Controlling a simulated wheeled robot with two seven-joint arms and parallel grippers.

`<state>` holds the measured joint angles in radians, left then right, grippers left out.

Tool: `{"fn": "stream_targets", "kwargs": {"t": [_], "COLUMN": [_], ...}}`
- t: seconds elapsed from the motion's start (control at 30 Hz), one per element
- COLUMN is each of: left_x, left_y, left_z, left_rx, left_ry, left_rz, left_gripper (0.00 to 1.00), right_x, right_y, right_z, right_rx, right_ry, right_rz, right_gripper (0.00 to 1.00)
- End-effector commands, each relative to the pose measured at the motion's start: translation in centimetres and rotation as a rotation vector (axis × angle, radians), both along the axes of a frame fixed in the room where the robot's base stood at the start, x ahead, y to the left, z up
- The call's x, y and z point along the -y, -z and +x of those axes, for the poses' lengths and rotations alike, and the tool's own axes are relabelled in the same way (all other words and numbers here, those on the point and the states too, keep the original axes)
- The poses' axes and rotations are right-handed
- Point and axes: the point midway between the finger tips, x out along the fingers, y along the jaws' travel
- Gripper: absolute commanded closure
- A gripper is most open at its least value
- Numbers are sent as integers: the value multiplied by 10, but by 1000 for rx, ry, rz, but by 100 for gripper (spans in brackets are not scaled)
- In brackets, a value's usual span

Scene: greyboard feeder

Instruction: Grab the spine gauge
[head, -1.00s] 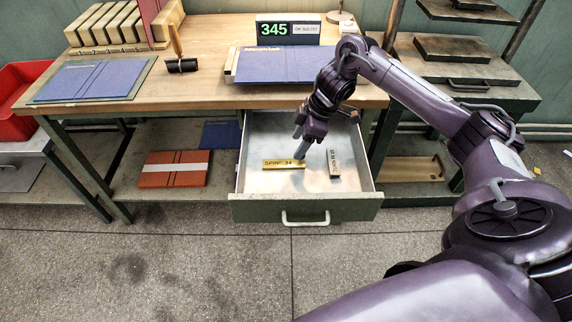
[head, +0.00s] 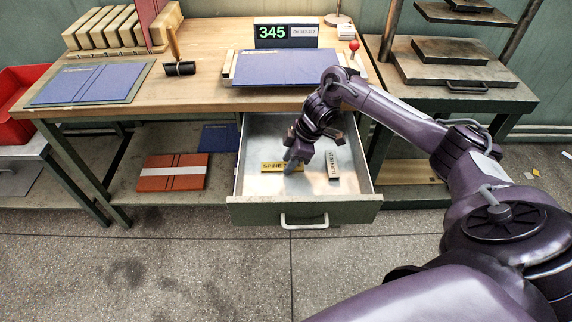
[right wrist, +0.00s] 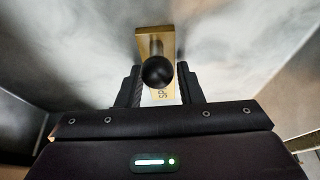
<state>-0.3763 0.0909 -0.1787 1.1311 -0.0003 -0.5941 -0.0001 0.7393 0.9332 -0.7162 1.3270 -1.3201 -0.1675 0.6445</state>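The spine gauge (head: 271,167) is a brass-yellow block lettered "SPINE", lying in the open drawer (head: 305,209). In the right wrist view the brass block (right wrist: 152,40) carries a post with a black ball knob (right wrist: 157,72). My right gripper (head: 290,168) is low in the drawer over the gauge's right end, hiding part of its lettering. In the right wrist view my right gripper (right wrist: 160,90) has its fingers apart, one on each side of the block. I cannot tell whether they touch it. My left gripper is not in view.
A grey lettered block (head: 332,164) lies in the drawer just right of my right gripper. The drawer walls stand around both blocks. Above is the workbench (head: 205,83) with a blue cover board (head: 285,66) and a "345" display (head: 286,33).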

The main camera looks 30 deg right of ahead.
Motion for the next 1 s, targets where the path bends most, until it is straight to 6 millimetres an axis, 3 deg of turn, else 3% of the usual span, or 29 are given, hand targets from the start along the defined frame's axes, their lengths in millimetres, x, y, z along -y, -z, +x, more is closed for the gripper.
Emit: {"fn": "stream_targets", "kwargs": {"t": [0.03,0.23,0.67,0.87,1.0], "left_x": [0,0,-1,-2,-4], "left_y": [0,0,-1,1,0], "left_z": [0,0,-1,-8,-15], "left_rx": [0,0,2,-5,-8], "left_ry": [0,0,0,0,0], "left_rz": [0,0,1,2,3], "left_gripper": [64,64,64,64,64], "right_x": [0,0,0,0,1], "right_y": [0,0,-11,-39,-75], "right_z": [0,0,2,2,2], "right_rx": [0,0,6,7,9], "right_ry": [0,0,1,-1,-1], "right_rz": [0,0,1,0,-1], "right_gripper": [74,100,100,100,100]}}
